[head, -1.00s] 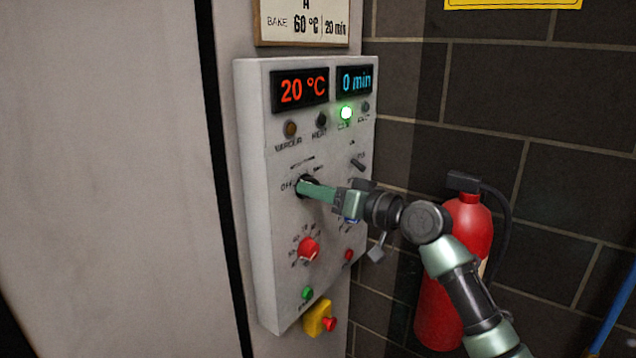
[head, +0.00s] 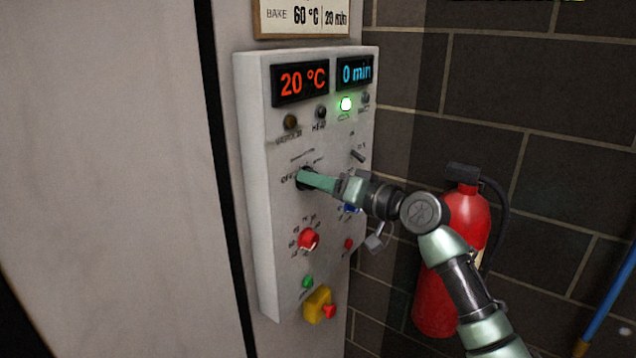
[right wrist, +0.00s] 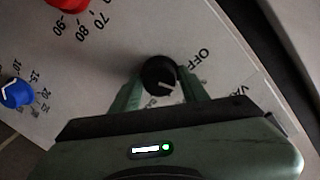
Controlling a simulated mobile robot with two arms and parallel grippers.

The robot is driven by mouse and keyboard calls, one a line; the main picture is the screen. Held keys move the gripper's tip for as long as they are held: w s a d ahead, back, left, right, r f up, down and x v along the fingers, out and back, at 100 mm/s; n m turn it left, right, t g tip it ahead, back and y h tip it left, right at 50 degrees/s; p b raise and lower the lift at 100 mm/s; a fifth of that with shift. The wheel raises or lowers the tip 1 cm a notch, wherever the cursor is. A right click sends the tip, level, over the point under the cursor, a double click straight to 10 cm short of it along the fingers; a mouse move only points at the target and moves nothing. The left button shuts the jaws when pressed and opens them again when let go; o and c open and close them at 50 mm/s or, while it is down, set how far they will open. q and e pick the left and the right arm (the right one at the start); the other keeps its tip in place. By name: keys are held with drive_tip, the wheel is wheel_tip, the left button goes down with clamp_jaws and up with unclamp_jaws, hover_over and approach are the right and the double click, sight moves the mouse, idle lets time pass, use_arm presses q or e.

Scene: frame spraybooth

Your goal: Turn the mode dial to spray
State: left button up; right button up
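The mode dial (right wrist: 160,78) is a round black knob with a white mark, on the grey control panel (head: 262,230). In the right wrist view it sits between the two green fingers of my right gripper (right wrist: 160,84), which close in on both its sides. The word OFF is printed beside it. In the head view my right gripper (head: 304,178) reaches the panel from the right and hides most of the dial. Which label the white mark points at I cannot tell. My left gripper is not in view.
A red knob (head: 308,240), a blue knob (right wrist: 16,92), a green button (head: 307,282) and a yellow-based red stop button (head: 318,306) sit lower on the panel. A small black switch (head: 358,156) is above right. A red extinguisher (head: 436,295) stands behind my right arm.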

drive_tip(key=shift+o, duration=0.9)
drive_tip(key=b+v, duration=0.3)
drive_tip(key=v, duration=0.4)
drive_tip(key=shift+s+d, duration=0.2)
drive_tip(key=shift+d, duration=0.1)
